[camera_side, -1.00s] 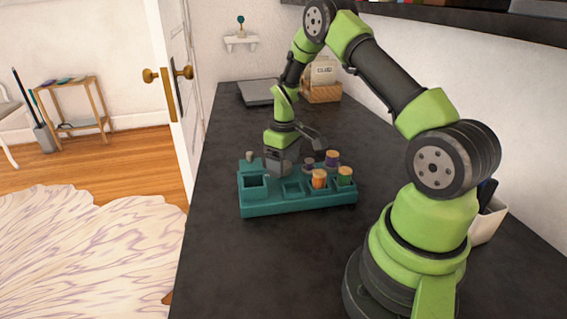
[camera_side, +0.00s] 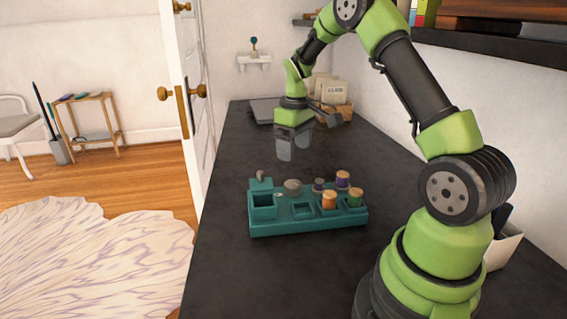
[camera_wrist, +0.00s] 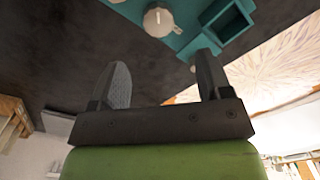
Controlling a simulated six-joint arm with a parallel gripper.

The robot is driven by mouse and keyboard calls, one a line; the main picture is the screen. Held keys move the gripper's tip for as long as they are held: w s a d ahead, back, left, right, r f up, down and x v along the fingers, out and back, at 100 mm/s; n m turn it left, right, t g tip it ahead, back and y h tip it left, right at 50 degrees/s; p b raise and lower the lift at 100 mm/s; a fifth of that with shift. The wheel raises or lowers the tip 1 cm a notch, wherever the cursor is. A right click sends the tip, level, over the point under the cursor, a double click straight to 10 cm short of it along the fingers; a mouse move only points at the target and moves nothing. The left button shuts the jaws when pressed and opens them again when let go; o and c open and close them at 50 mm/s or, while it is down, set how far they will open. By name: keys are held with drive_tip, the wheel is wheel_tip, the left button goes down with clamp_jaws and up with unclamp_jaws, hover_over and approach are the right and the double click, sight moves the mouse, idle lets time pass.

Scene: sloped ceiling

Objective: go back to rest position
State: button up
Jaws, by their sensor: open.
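My gripper (camera_side: 293,150) is raised above the dark counter, behind and above the teal tray (camera_side: 310,228). Its two fingers are apart with nothing between them. It also shows in the wrist view (camera_wrist: 162,85), with a clear gap between the fingertips. The tray stands on the counter and holds several spools: an orange one (camera_side: 329,201), a green one (camera_side: 355,198) and a purple one (camera_side: 342,180). A grey round piece (camera_side: 293,187) sits in the tray's back row. In the wrist view this round piece (camera_wrist: 158,20) lies beyond the fingertips, apart from them.
A dark flat object (camera_side: 262,110) and a wooden box with cards (camera_side: 335,100) are at the counter's far end. A dark shelf (camera_side: 490,45) overhangs at the upper right. The counter (camera_side: 225,270) left of the tray is clear.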

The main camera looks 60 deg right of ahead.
drive_tip(key=s+a+r+m+t, duration=0.2)
drive_tip(key=s+a+r+t, duration=0.15)
drive_tip(key=a+r, duration=0.85)
drive_tip(key=s+a+r+m+t+y, duration=0.1)
drive_tip(key=s+a+r+t, duration=0.1)
drive_tip(key=s+a, duration=0.2)
drive_tip(key=s+a+r+t, duration=0.1)
drive_tip(key=s+a, duration=0.3)
drive_tip(key=s, duration=0.5)
drive_tip(key=shift+s+a+r+m+t+y, duration=0.3)
drive_tip(key=shift+s+r+m+t+y, duration=0.1)
drive_tip(key=shift+r, duration=0.35)
drive_tip(key=shift+c, duration=0.5)
